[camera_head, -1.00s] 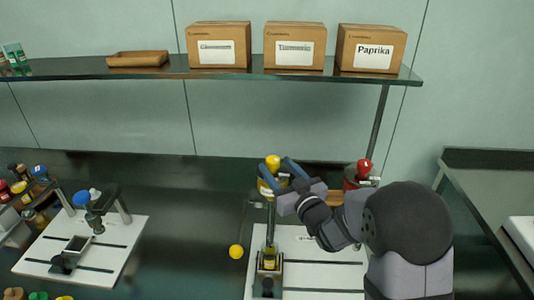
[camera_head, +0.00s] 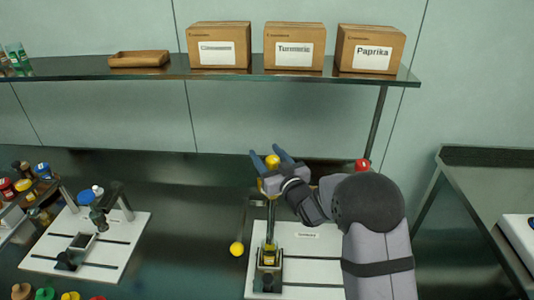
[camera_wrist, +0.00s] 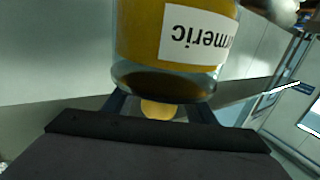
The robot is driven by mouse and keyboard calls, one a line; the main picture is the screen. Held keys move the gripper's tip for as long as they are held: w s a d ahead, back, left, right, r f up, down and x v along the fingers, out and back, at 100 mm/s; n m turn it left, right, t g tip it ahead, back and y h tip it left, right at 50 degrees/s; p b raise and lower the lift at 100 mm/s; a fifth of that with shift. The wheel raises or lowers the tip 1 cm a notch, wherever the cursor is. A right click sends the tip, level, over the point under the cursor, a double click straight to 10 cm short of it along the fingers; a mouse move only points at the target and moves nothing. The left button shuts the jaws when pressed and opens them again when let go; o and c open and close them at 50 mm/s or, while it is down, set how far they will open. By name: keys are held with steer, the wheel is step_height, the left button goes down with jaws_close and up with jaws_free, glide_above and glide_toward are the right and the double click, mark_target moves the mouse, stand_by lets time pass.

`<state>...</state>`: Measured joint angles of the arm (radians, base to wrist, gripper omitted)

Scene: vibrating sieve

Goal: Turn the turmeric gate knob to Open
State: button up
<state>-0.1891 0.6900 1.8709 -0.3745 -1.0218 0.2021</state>
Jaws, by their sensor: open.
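The turmeric container (camera_wrist: 165,45) fills the top of the wrist view. It holds yellow powder, and its white label (camera_wrist: 205,45) appears upside down. A round yellow knob (camera_wrist: 157,109) shows at its glass end, between my two fingers. In the head view this yellow knob (camera_head: 272,161) stands above the sieve station, and my gripper (camera_head: 269,157) is open with one finger on each side of it. I cannot tell whether the fingers touch it. My gripper hides most of the container in the head view. No Open marking is readable.
A red knob (camera_head: 362,165) stands to the right, close behind my arm. A yellow ball (camera_head: 237,249) is left of the white base plate (camera_head: 315,267). The shelf (camera_head: 160,73) with labelled boxes (camera_head: 295,46) is above.

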steer(key=c, duration=1)
steer(key=shift+c, duration=0.2)
steer(key=shift+n+g+y, duration=0.3)
steer(key=shift+y, duration=0.1)
steer(key=shift+s+a+n+g+y+b, duration=0.15)
steer(key=shift+n+g+y+b, duration=0.1)
steer(key=shift+n+g+y, duration=0.45)
steer(key=shift+s+a+n+g+y+b, duration=0.1)
steer(key=shift+a+n+g+y+b, duration=0.1)
steer(key=shift+n+g+y, duration=0.45)
steer(key=shift+s+a+n+g+y, duration=0.15)
steer(key=shift+s+n+g+y, duration=0.1)
steer(key=shift+n+g+y, duration=0.6)
steer(key=shift+s+a+n+g+y, duration=0.2)
steer(key=shift+n+g+y, duration=0.45)
steer(key=shift+g, duration=0.4)
steer(key=shift+s+a+n+g+y, duration=0.1)
steer(key=shift+s+n+g+y, duration=0.15)
steer(key=shift+n+g+y, duration=0.6)
steer(key=o, duration=1)
steer(key=shift+o, duration=0.2)
